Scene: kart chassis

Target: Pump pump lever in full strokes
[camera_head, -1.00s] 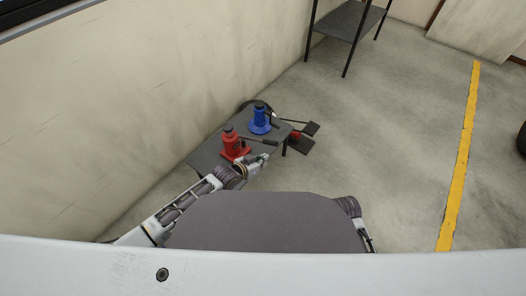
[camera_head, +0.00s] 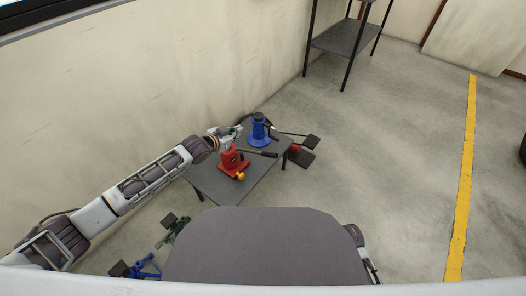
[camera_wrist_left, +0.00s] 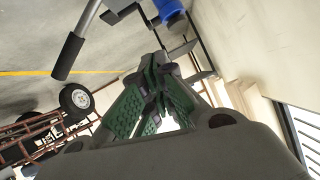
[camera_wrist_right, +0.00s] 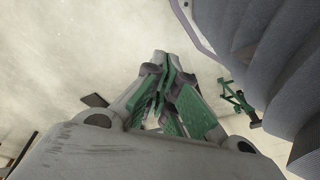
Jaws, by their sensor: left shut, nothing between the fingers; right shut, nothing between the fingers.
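A red bottle jack (camera_head: 232,164) stands upright on a small dark table (camera_head: 222,190). Its pump lever (camera_head: 258,153) points right with a dark grip. A blue bottle jack (camera_head: 258,136) with its own lever stands behind it. My left gripper (camera_head: 236,130) is shut and empty, above and behind the red jack, apart from its lever. In the left wrist view a dark-gripped lever (camera_wrist_left: 68,56) lies left of the fingers (camera_wrist_left: 158,62), and part of the blue jack (camera_wrist_left: 168,8) shows at the top. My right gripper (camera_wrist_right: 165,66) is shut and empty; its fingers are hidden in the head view.
The wall (camera_head: 130,110) runs close along the table's left side. Red and dark pedal-like parts (camera_head: 302,154) lie right of the table. Blue (camera_head: 140,268) and green (camera_head: 177,230) parts lie on the floor at the left front.

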